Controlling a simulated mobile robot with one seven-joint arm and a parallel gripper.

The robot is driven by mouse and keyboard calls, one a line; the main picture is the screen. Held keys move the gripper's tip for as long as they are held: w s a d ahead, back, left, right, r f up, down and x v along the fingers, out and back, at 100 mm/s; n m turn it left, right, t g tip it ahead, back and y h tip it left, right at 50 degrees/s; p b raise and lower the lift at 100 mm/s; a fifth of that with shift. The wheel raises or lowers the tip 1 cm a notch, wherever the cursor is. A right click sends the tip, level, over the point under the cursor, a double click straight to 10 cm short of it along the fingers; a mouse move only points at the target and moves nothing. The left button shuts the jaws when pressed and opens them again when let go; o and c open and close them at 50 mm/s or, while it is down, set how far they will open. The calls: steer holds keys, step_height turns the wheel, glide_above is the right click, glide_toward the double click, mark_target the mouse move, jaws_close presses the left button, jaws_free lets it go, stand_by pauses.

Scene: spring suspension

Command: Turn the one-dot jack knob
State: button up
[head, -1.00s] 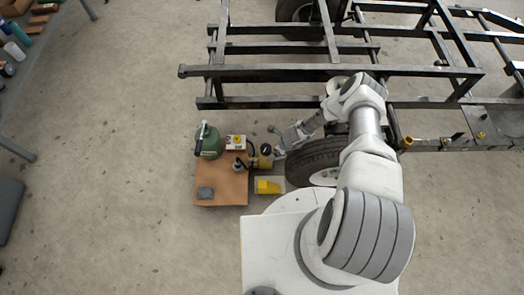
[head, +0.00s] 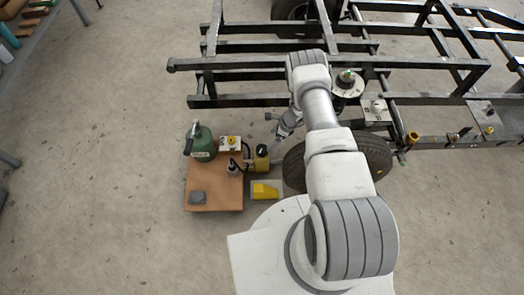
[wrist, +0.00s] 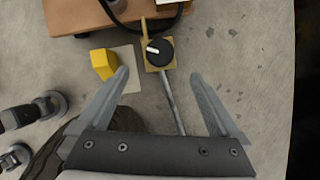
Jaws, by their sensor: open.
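A black round knob (wrist: 159,51) with a white pointer mark sits on a small yellow block, from which a grey rod (wrist: 172,103) runs toward me. In the head view the black knob (head: 262,150) is at the right edge of the brown board. I cannot make out any dots on it. My gripper (wrist: 160,74) is open and empty, its fingers spread to either side of the rod, with the knob ahead between the fingertips and apart from them. In the head view my gripper (head: 277,141) is small and partly hidden by my arm, just right of the knob.
The brown board (head: 215,200) holds a green bottle (head: 201,142), a white box with a yellow knob (head: 231,142) and a grey block (head: 197,197). A yellow wedge (head: 264,190) lies beside it. A tire (head: 375,155) and dark metal frame (head: 240,99) stand close by.

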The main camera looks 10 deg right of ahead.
mark_target(262, 149)
steer(key=b+x, duration=0.4)
steer(key=x, duration=0.7)
steer(key=shift+f+b, duration=0.35)
steer(key=c, duration=1.4)
steer(key=shift+a+m, duration=0.1)
steer(key=shift+m, duration=0.3)
